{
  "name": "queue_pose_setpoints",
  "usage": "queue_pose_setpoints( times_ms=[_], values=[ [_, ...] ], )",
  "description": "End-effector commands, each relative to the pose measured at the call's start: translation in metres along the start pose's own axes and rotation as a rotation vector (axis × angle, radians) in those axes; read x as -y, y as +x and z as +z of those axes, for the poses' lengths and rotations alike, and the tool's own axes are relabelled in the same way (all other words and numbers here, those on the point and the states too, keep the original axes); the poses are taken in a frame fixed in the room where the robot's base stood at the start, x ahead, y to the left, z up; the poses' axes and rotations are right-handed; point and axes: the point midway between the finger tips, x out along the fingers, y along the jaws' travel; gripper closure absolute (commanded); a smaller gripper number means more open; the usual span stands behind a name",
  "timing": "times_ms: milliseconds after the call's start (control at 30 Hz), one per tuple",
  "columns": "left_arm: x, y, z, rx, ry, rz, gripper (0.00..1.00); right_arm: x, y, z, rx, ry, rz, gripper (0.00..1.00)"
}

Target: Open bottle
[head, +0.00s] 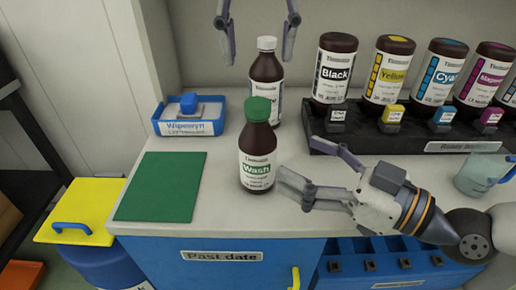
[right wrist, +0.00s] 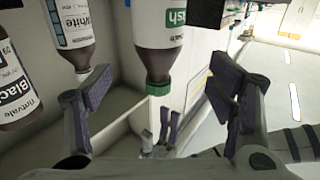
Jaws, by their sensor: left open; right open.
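A brown Wash bottle (head: 258,150) with a green cap (head: 258,109) stands upright on the counter. In the right wrist view the Wash bottle (right wrist: 160,40) appears upside down, its green cap (right wrist: 158,88) between my open fingers in the picture. My right gripper (head: 297,160) is open to the right of the bottle, apart from it in the head view. My left gripper (head: 258,25) is open and empty, high above the back of the counter. A brown White bottle (head: 266,68) with a white cap stands behind the Wash bottle, partly hidden by it.
A black rack (head: 350,146) with several ink bottles stands at the back right. A blue wipes tray (head: 172,127) and a green mat (head: 160,186) lie at left. A clear jug (head: 482,178) stands at far right. The counter front edge drops to blue cabinets.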

Motion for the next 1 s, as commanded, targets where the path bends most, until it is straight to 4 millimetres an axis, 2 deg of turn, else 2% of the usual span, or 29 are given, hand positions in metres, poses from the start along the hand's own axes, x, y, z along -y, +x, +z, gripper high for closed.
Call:
queue_pose_setpoints(
  times_ms=[33,200,333,500,733,767,1000],
  values=[
    [0.0,0.001,0.0,0.001,-0.001,0.0,0.49,0.002,0.013,0.001,0.003,-0.001,-0.006,0.24],
    [0.0,0.001,-0.001,0.001,-0.002,-0.001,0.49,0.001,0.054,0.001,0.001,0.0,-0.002,0.24],
    [0.0,0.001,-0.001,0.0,-0.002,-0.001,0.49,0.0,0.076,0.001,0.002,0.0,-0.001,0.24],
    [0.0,0.001,-0.001,0.0,-0.002,-0.001,0.49,-0.001,0.088,0.001,0.001,0.001,0.002,0.24],
    [0.0,0.001,-0.001,0.0,-0.002,-0.001,0.49,-0.001,0.089,0.001,0.001,0.002,0.002,0.24],
    [0.0,0.001,-0.001,0.0,-0.002,-0.001,0.49,-0.001,0.089,0.001,0.001,0.002,0.002,0.29],
    [0.0,0.001,-0.001,0.0,-0.002,-0.001,0.49,-0.001,0.088,0.001,0.001,0.001,0.002,0.83]
  ],
)
